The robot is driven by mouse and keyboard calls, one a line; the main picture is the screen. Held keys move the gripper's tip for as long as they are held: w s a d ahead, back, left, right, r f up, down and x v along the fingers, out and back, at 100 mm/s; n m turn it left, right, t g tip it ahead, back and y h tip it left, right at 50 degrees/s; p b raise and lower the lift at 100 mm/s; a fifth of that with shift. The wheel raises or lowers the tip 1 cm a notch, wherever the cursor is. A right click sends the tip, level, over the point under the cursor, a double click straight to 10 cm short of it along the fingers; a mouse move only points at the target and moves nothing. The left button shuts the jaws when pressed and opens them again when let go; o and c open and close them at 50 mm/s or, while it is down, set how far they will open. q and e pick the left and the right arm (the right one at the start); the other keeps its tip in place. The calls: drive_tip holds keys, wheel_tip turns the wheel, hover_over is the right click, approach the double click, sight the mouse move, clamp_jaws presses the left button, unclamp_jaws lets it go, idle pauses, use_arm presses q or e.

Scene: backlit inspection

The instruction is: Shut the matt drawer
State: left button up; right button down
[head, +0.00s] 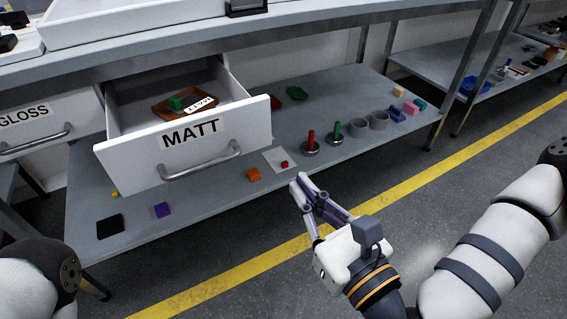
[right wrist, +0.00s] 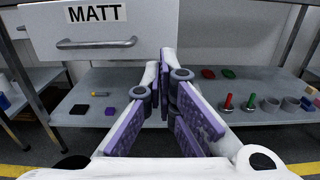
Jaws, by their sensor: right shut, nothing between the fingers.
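The matt drawer (head: 248,136) is white, labelled MATT, and stands pulled out under the worktop in the head view. Its metal bar handle (head: 200,160) runs across the front. Inside lie a brown tray (head: 163,111), a green block (head: 175,103) and a white label tag. The right wrist view shows the drawer front (right wrist: 190,28) at the top and its handle (right wrist: 95,44). My right gripper (head: 301,182) is shut and empty, to the right of and lower than the drawer front in the head view, apart from it. My left gripper is out of view.
A closed-looking GLOSS drawer (head: 40,125) is at the left. The lower shelf (head: 215,195) holds a purple cube (head: 162,210), an orange cube (head: 253,174), red and green pegs, grey rings and a black pad (head: 110,226). The floor before the shelf is clear.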

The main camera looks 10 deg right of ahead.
sight(255, 132)
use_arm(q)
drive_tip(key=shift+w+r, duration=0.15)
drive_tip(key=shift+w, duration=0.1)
use_arm(e)
drive_tip(key=x, duration=1.4)
drive_tip(key=shift+a, duration=0.1)
drive_tip(key=shift+f, duration=0.1)
